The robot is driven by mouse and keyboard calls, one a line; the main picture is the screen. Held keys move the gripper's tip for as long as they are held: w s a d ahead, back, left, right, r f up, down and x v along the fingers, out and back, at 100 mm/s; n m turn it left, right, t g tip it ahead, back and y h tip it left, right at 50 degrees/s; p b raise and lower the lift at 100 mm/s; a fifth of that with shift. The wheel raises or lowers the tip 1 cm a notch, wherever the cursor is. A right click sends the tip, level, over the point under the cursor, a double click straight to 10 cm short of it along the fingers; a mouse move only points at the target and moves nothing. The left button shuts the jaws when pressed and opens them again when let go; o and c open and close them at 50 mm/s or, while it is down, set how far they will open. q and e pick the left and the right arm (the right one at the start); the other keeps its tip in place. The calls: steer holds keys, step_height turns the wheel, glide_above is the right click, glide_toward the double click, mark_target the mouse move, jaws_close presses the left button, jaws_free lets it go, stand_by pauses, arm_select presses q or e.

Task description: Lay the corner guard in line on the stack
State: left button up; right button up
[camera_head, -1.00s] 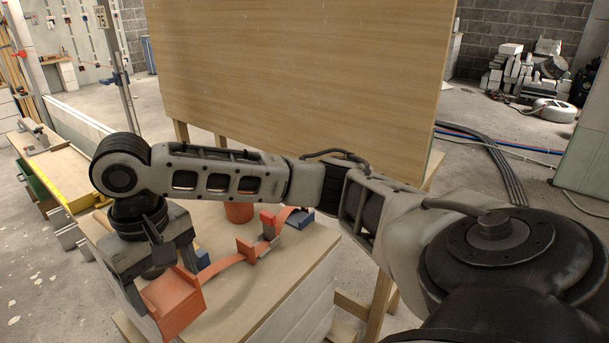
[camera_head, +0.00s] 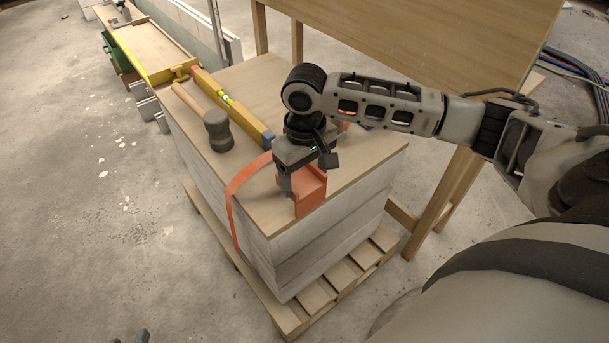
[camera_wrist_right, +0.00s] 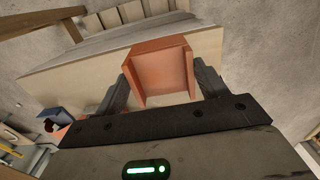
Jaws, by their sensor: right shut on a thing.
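The corner guard (camera_head: 312,186) is an orange-red channel-shaped piece with raised sides. My right gripper (camera_head: 303,186) is shut on it, with a finger on either side in the right wrist view (camera_wrist_right: 160,80). It is at the front right edge of the stack's plywood top (camera_head: 265,217), near the near corner. I cannot tell whether it touches the board. The stack (camera_head: 330,228) is of pale blocks on a wooden pallet (camera_head: 318,297). An orange strap (camera_head: 233,196) runs over the left edge and down the side. A grey shape (camera_head: 130,337) at the bottom edge may be my left gripper.
A mallet (camera_head: 217,130) and a yellow spirit level (camera_head: 232,106) lie on the board to the left of my right gripper. A large wooden panel (camera_head: 440,50) stands behind. My right arm hides the board's back right part. The floor at left is clear.

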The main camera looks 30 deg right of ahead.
mark_target(305, 185)
step_height(305, 185, down, 3)
steer(key=shift+r, duration=0.15)
steer(key=shift+f, duration=1.4)
steer(key=shift+f, duration=0.3)
steer(key=o, duration=1.1)
steer(key=shift+c, duration=0.2)
